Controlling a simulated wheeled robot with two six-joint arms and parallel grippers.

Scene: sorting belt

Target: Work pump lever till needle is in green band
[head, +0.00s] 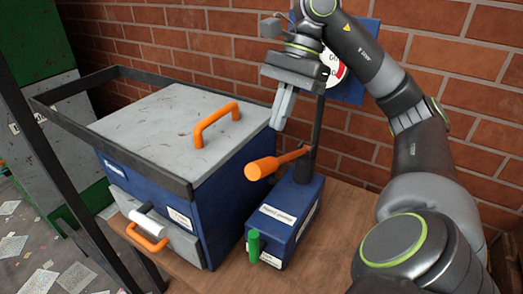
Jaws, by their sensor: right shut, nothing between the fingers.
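The pump (285,225) is a blue box on the wooden bench, with a dark upright post and a white label. Its lever has an orange handle (262,168) that points left and toward me. A green knob (254,243) sits on the pump's front. The gauge (336,72) is on a blue panel on the wall; my right arm covers most of its dial, a red part shows, and I cannot see the needle. My right gripper (281,118) is shut and empty, pointing down above the orange handle and apart from it. My left gripper is out of view.
A blue bin (165,205) with a grey lid and orange handles (216,122) stands left of the pump. A dark metal frame (60,165) runs around its left side. The brick wall closes off the back. Bare bench (325,255) shows right of the pump.

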